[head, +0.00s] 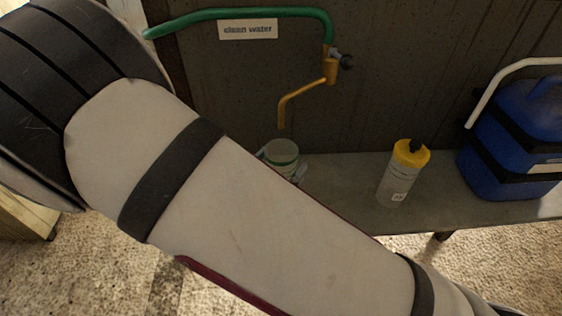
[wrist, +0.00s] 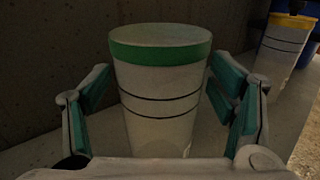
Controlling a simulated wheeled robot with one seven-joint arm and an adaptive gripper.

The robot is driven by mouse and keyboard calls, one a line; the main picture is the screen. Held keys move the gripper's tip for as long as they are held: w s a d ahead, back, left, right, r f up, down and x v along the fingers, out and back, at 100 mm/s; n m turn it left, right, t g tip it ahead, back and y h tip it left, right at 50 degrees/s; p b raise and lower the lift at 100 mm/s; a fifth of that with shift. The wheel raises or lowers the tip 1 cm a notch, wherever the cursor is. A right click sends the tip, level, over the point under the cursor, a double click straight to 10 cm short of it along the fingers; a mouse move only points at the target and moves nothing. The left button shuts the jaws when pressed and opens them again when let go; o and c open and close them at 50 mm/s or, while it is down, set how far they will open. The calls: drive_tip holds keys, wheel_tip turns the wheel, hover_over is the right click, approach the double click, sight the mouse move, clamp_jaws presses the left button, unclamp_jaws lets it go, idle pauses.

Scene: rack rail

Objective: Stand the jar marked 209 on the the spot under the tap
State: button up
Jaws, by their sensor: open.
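A whitish jar with a green rim (head: 282,150) stands upright on the grey bench, below the spout of the tap (head: 290,98) in the head view. It fills the middle of the wrist view (wrist: 160,100), with dark lines around its wall. No number on it can be read. My gripper (wrist: 163,82) is open, with one finger on each side of the jar and a visible gap on both sides. In the head view my arm hides the jar's lower part and most of the gripper. The spot under the tap is hidden.
A clear bottle with a yellow top (head: 402,172) stands on the bench (head: 340,185) to the right, and also shows in the wrist view (wrist: 284,42). A blue water container (head: 510,145) stands farther right. A sign reading "clean water" (head: 248,29) hangs on the dark back wall.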

drive_tip(key=v, duration=1.1)
drive_tip(key=shift+s, duration=0.25)
drive_tip(key=shift+a, duration=0.2)
